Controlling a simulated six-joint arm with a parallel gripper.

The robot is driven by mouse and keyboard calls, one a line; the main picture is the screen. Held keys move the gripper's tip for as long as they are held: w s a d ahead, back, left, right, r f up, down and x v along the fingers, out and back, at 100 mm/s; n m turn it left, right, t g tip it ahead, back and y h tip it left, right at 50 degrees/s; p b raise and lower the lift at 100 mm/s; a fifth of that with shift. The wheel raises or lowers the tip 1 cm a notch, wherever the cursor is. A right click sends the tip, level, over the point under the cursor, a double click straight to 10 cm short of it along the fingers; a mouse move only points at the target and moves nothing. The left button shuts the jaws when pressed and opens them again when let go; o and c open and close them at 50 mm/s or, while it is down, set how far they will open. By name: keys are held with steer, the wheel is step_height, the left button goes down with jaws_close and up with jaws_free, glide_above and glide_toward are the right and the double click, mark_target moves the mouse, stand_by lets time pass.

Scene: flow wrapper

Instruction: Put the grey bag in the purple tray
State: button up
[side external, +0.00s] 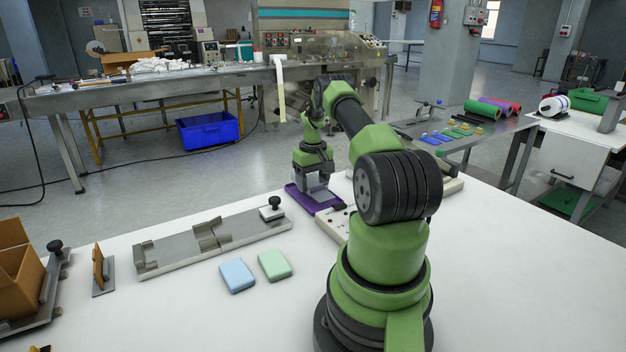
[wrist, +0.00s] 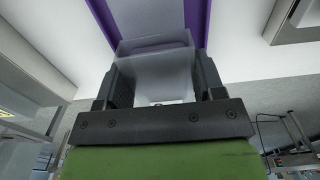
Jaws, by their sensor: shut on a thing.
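The purple tray (side external: 296,197) lies on the white table past my arm in the side view. Its purple rim (wrist: 201,22) also shows at the top of the wrist view. My gripper (side external: 314,192) points down over the tray. In the wrist view my gripper (wrist: 155,82) is shut on the grey bag (wrist: 155,70), which sits between the two dark fingers. The bag (side external: 311,182) shows only in part in the side view. I cannot tell whether its underside touches the tray.
A blue bag (side external: 237,275) and a green bag (side external: 274,265) lie on the table left of my base. A long grey metal fixture (side external: 213,240) lies behind them. A cardboard box (side external: 18,270) stands at the far left. A panel with knobs (side external: 338,222) is close beside the tray.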

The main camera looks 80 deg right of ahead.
steer(key=shift+f, duration=1.05)
steer(key=shift+f, duration=0.15)
stand_by(0.3)
steer(key=o, duration=0.9)
steer(key=shift+o, duration=0.2)
steer(key=shift+c, duration=0.6)
steer(key=shift+r, duration=0.55)
steer(key=shift+o, duration=1.4)
steer(key=shift+r, duration=3.5)
